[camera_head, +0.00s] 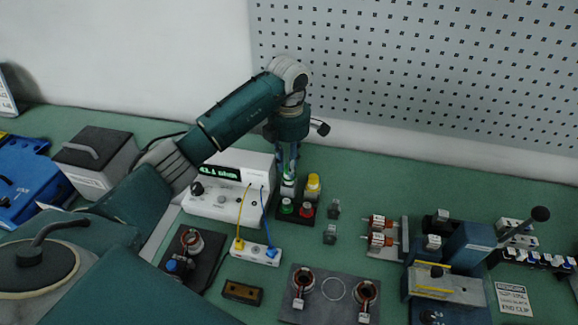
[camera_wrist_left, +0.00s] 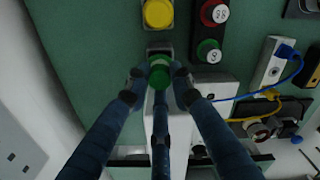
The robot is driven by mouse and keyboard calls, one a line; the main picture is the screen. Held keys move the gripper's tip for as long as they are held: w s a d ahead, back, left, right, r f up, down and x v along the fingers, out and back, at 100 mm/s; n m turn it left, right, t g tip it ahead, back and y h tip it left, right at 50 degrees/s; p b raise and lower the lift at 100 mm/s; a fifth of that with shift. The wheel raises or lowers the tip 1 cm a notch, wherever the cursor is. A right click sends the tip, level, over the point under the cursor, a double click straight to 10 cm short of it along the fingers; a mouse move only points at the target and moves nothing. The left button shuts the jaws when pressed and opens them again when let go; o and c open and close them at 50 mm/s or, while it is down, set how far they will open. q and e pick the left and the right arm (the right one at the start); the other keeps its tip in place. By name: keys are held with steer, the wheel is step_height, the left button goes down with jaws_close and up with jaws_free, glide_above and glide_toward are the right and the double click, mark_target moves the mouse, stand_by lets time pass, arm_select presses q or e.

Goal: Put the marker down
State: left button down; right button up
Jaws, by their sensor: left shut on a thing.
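Most of the marker's length is hidden by the fingers. A small grey block (camera_wrist_left: 159,49) shows just beyond the green end; I cannot tell whether they touch. The yellow-topped piece (camera_head: 313,184) stands beside the gripper and shows in the wrist view (camera_wrist_left: 158,13). My right gripper is in neither view.
A button box (camera_head: 297,210) with green and red buttons sits close by. The white meter box (camera_head: 221,207) stands to the left with yellow and blue cables. Small grey blocks (camera_head: 331,233) lie to the right. A perforated wall panel (camera_head: 430,70) rises behind.

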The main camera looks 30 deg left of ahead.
arm_select(q)
steer(key=shift+f, duration=0.8)
steer(key=shift+f, duration=0.1)
steer(key=shift+f+b, duration=0.3)
steer(key=c, duration=1.8)
jaws_free()
steer(key=shift+r, duration=0.1)
